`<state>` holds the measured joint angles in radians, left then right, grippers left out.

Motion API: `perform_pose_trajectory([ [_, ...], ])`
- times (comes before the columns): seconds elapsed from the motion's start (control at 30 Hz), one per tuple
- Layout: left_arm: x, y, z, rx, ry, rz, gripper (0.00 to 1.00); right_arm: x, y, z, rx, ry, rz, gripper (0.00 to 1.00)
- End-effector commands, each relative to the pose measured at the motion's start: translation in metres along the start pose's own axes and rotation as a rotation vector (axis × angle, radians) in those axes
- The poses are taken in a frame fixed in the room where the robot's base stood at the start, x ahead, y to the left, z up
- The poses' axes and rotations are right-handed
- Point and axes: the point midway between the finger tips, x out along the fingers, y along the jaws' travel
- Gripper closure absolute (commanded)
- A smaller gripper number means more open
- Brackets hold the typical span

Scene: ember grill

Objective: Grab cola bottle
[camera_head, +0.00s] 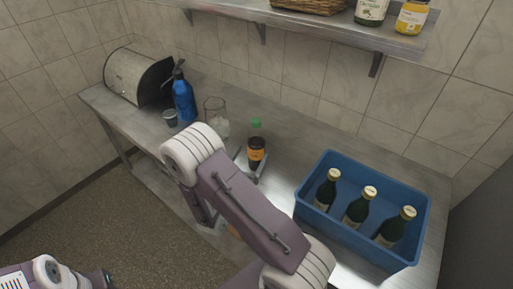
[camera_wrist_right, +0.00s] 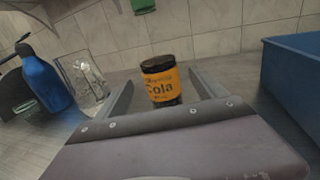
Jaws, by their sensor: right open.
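The cola bottle (camera_head: 256,149) stands upright on the metal counter, with dark cola, an orange label and a green cap. Its label (camera_wrist_right: 160,84) reads "Cola" in the right wrist view. The upper part looks clear, and the green cap shows at the top edge of that view. My right gripper (camera_head: 250,161) is open and low over the counter, with a finger on either side of the bottle. In the right wrist view the bottle stands between the fingers (camera_wrist_right: 161,80), with gaps visible at both sides. My left gripper is not in view.
A blue crate (camera_head: 311,215) with three dark green bottles stands right of the cola bottle. Left of it are a clear glass pitcher (camera_head: 216,112), a blue bottle (camera_head: 184,100), a small cup (camera_head: 171,118) and a bread bin (camera_head: 128,75). A shelf (camera_head: 285,20) hangs above.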

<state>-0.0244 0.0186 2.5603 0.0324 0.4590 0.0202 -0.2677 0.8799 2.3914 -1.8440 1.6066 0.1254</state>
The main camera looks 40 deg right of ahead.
Motion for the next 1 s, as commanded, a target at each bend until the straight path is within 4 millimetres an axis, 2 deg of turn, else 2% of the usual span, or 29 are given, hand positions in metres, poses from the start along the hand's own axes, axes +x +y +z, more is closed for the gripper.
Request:
perform_pose_trajectory([
  [0.13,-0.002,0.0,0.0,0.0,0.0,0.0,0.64,0.006,-0.001,0.001,0.0,0.0,-0.002,0.2],
  [0.3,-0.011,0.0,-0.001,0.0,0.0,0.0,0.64,0.038,-0.001,0.001,0.002,0.0,-0.005,0.2],
  [0.4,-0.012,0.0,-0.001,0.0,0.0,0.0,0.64,0.05,-0.001,0.0,0.001,0.0,-0.003,0.2],
  [0.63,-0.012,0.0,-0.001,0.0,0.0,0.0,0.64,0.053,0.001,-0.002,0.0,0.001,0.001,0.2],
  [0.67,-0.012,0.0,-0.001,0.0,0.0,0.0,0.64,0.053,0.001,-0.002,0.0,0.001,0.001,0.23],
  [0.93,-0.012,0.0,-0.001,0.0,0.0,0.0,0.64,0.053,0.0,-0.001,0.0,0.0,0.001,0.98],
  [1.0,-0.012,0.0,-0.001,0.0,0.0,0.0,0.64,0.053,0.001,-0.001,0.001,-0.002,0.001,1.0],
])
